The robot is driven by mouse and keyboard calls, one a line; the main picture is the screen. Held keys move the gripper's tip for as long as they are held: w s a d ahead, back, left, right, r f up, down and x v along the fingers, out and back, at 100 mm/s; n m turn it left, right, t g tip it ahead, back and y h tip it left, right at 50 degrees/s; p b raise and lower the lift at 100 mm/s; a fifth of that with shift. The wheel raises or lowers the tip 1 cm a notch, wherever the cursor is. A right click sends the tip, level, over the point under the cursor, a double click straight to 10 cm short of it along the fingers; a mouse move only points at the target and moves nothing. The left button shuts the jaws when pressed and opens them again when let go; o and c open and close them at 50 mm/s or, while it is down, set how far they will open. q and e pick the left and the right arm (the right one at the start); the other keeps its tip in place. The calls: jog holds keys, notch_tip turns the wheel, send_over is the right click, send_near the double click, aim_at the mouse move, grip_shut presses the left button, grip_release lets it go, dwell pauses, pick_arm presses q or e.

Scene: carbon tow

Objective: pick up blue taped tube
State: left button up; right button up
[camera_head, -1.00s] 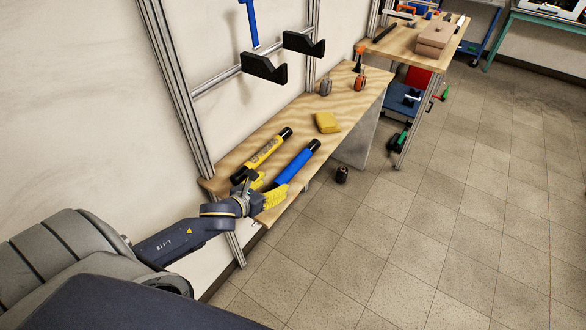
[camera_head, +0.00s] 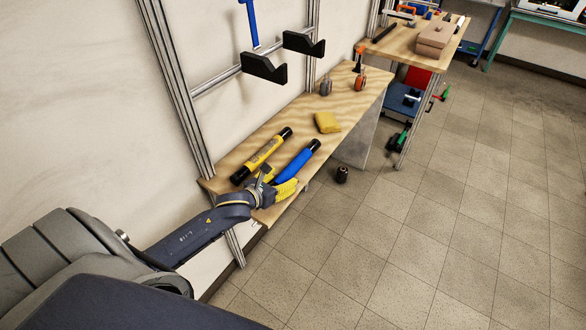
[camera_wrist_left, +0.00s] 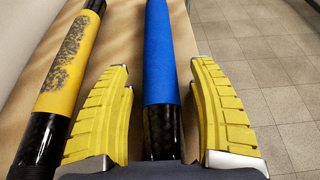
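The blue taped tube (camera_head: 294,164) lies on the wooden bench beside a yellow taped tube (camera_head: 264,155). It has black ends; its near end is partly hidden by my left gripper in the head view. In the left wrist view the blue tube (camera_wrist_left: 160,60) runs between the two yellow fingers of my left gripper (camera_wrist_left: 166,110), with a gap on both sides. That gripper is open and also shows at the near end of the tube in the head view (camera_head: 277,180). My right gripper is not in view.
The yellow tube (camera_wrist_left: 72,50) lies just left of the left finger in the wrist view. A yellow cloth-like block (camera_head: 327,122) and small bottles (camera_head: 361,82) stand farther along the bench (camera_head: 290,125). A dark cylinder (camera_head: 341,174) is on the floor.

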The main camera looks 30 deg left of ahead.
pick_arm(q)
grip_shut()
jog(key=shift+r, duration=0.1)
